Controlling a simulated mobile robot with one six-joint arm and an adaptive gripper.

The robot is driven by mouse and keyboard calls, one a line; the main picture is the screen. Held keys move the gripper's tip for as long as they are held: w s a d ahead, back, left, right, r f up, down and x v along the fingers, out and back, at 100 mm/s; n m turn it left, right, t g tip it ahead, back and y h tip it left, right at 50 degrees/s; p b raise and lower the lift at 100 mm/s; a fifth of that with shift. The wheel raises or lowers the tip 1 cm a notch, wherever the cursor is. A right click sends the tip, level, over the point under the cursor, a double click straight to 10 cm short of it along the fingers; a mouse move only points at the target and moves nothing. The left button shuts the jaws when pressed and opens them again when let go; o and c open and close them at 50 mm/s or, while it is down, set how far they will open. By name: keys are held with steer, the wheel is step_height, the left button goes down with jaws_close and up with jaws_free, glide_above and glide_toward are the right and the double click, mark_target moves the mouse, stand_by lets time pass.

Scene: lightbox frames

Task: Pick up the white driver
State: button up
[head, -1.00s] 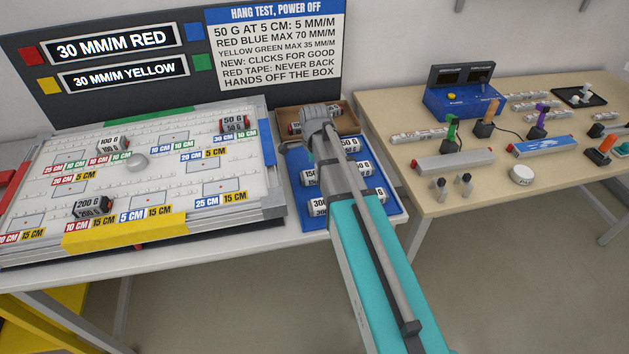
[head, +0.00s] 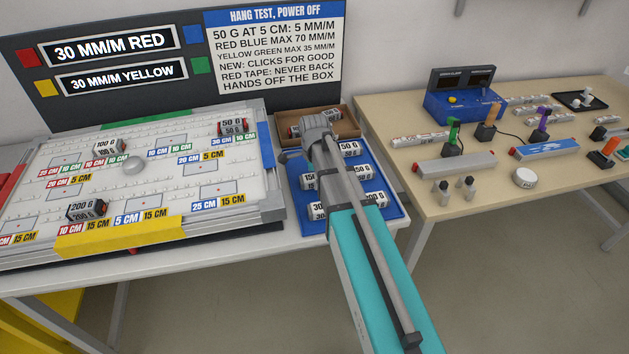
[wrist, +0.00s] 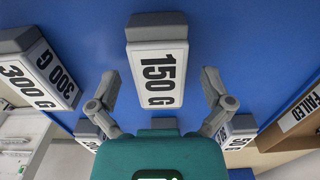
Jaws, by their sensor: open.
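No driver that I can clearly call white shows. Small white pieces stand on a black tray (head: 588,98) at the back of the right table; they are too small to identify. Coloured upright handles stand on that table: green (head: 452,130), orange (head: 493,112) and purple (head: 544,117). My gripper (wrist: 159,78) is open and empty in the wrist view. In the head view my arm hides the fingertips.
The left table bears a white pegboard (head: 135,190) with labelled weights. A brown box (head: 345,120) marked FAILED in part stands behind the blue tray. The right table (head: 445,205) also holds a blue box (head: 462,105), grey bars and a white round piece (head: 525,178). A gap separates the tables.

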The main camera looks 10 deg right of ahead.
steer(key=c, duration=1.3)
steer(key=shift+r, duration=0.15)
step_height(320, 180, up, 3)
steer(key=p, duration=0.3)
steer(key=s+r+p, duration=0.3)
steer(key=s, duration=0.1)
steer(key=s+r+p, duration=0.3)
steer(key=s, duration=0.2)
steer(key=s+a+r+p, duration=0.1)
steer(key=s+r+p, duration=0.2)
steer(key=s+p, duration=0.1)
steer(key=shift+s+r, duration=0.35)
steer(key=shift+s, duration=0.15)
